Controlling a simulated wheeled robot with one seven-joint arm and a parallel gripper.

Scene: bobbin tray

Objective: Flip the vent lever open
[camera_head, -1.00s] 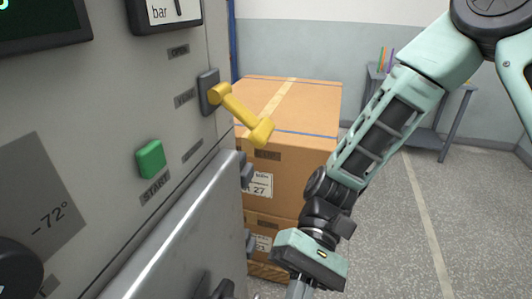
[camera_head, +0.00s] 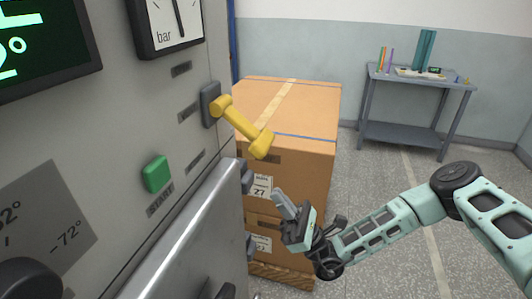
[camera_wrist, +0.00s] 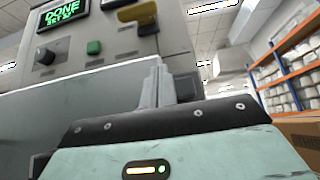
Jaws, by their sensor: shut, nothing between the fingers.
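The yellow vent lever (camera_head: 243,128) is on a dark mount on the machine's front panel (camera_head: 120,130). It slants out and down to the right in the head view, with a thick knob at its free end. The lever also shows in the wrist view (camera_wrist: 137,12), above my fingers near the top edge. My gripper (camera_head: 281,200) is shut and empty, below and to the right of the lever's knob and apart from it. Its fingers point up and left in the head view. The wrist view shows the fingers (camera_wrist: 158,86) together.
A green start button (camera_head: 156,174) and a gauge (camera_head: 170,22) are on the panel. The machine's metal door (camera_head: 190,235) juts out below. Stacked cardboard boxes (camera_head: 290,110) stand behind the lever. A grey side table (camera_head: 415,90) is at the back right; the floor before it is clear.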

